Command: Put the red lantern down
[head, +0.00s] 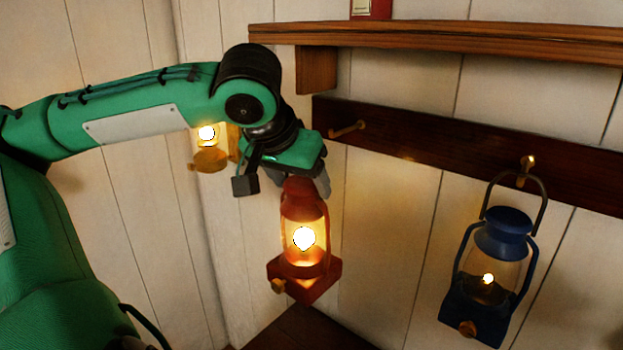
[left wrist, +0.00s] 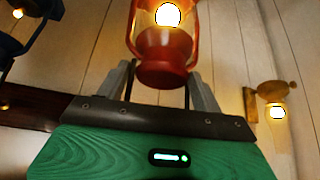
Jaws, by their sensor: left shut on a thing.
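The red lantern (head: 304,205) is lit and hangs roughly upright below my left gripper (head: 312,182) in the head view. The gripper is shut on its top, and its fingers partly hide the hold. In the left wrist view the lantern's red cap (left wrist: 163,76) shows between the two fingers, with its glowing globe beyond. Below the lantern is a dark wooden surface (head: 300,332). The lantern's base looks apart from it, but the height of the gap is hard to tell. My right gripper is in neither view.
A lit blue lantern (head: 503,224) hangs from a peg on the dark rail (head: 420,136) at right. Another peg (head: 348,130) on the rail is bare. A wooden shelf (head: 450,38) runs above. A brass wall lamp (head: 210,158) glows behind my left arm.

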